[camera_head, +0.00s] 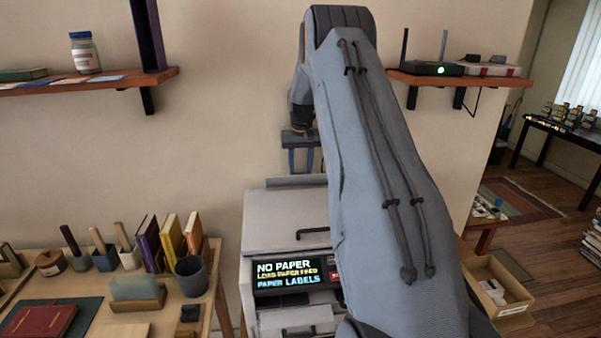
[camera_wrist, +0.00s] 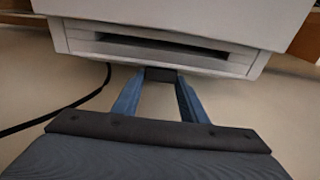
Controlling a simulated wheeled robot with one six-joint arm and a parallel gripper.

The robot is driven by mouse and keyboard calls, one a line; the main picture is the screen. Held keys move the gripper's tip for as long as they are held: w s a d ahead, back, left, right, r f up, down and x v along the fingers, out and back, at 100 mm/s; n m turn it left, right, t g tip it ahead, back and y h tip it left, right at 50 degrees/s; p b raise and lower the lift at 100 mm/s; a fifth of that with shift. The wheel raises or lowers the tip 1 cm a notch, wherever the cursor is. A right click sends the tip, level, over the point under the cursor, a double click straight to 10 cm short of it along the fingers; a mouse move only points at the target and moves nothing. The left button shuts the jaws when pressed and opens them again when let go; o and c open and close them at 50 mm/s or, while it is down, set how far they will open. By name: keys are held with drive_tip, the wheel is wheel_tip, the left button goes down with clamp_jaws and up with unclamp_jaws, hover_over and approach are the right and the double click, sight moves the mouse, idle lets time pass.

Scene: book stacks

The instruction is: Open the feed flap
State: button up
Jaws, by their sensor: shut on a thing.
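The white label printer (camera_head: 270,222) stands below my arm, with a lit display (camera_head: 290,272) reading NO PAPER. A thin grey edge, seemingly the feed flap (camera_head: 290,182), shows along its back top; my arm hides the right part. My gripper (camera_head: 301,170) points down at this edge with its two blue fingers. In the wrist view, the gripper (camera_wrist: 160,78) is shut on a small dark tab (camera_wrist: 160,74) at the edge of the pale printer body (camera_wrist: 200,18). A dark slot (camera_wrist: 150,47) shows beside it. How far the flap is open I cannot tell.
A wall shelf (camera_head: 100,82) is at the upper left, another with a router (camera_head: 433,68) at the right. A crowded desk (camera_head: 215,290) stands left of the printer. An open box (camera_head: 495,283) is at its right. A black cable (camera_wrist: 60,112) crosses the wrist view.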

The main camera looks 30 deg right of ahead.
idle(0.3)
drive_tip(key=o, duration=1)
drive_tip(key=shift+o, duration=0.2)
drive_tip(key=shift+r, duration=0.1)
drive_tip(key=shift+s+a+r+b, duration=0.15)
drive_tip(key=shift+r+b, duration=0.65)
drive_tip(key=shift+r, duration=1.1)
drive_tip(key=shift+s+r+b, duration=0.25)
drive_tip(key=shift+r+b, duration=0.5)
drive_tip(key=shift+r, duration=1.15)
